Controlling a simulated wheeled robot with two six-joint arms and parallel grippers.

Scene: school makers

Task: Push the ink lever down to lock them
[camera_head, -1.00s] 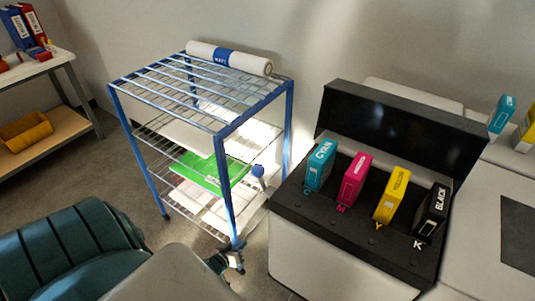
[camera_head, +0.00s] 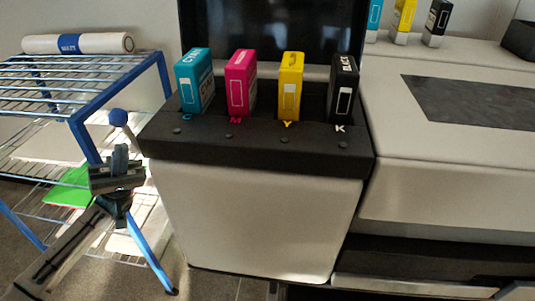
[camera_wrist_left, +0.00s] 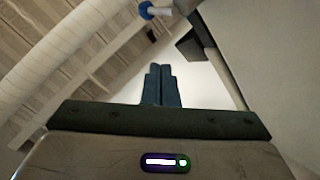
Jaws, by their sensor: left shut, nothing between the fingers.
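The ink lever has a blue ball knob (camera_head: 118,117) and stands at the left side of the printer's ink bay. In the left wrist view the knob (camera_wrist_left: 146,10) shows at the top edge, with a light stem beside it. Cyan (camera_head: 195,82), magenta (camera_head: 241,84), yellow (camera_head: 290,86) and black (camera_head: 343,89) cartridges stand upright in the dark bay (camera_head: 255,145). My left gripper (camera_head: 121,152) is shut and empty, just below the knob in the head view and apart from it in the wrist view. My right gripper is out of view.
A blue wire rack (camera_head: 150,78) with a white roll (camera_head: 78,43) on top and a green sheet (camera_head: 70,188) lower down stands close on the left. The printer body (camera_head: 260,220) is on the right. Spare cartridges (camera_head: 404,18) stand at the back right.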

